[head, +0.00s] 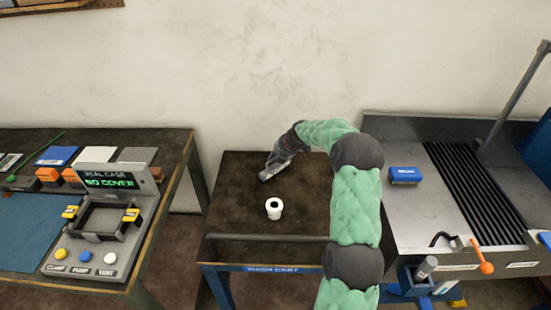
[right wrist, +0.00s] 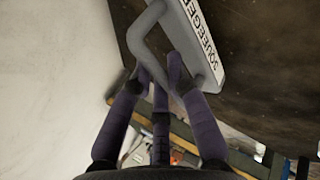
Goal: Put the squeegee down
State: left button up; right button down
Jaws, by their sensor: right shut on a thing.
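My right gripper (head: 276,166) is over the back part of the wash cart (head: 234,195). In the right wrist view, my right gripper (right wrist: 160,72) is shut on the grey bent handle of the squeegee (right wrist: 203,45). The squeegee's pale head carries the word SQUEEGEE and lies against or just above the dark cart top. I cannot tell whether it touches. In the head view only a small pale end of the squeegee (head: 264,176) shows below the fingers. My left gripper is not in view.
A white roll-like cup (head: 274,208) stands on the cart in front of the gripper. A bench with a seal case station (head: 95,220) is on the left. A metal sink bench (head: 400,205) with a blue box (head: 405,176) is on the right. The cart's left side is clear.

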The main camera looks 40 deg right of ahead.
jog(key=shift+f, duration=0.1)
jog(key=c, duration=1.2)
grip_release()
jog(key=p+v, duration=0.2)
jog(key=v, duration=1)
jog(key=shift+p, duration=0.3)
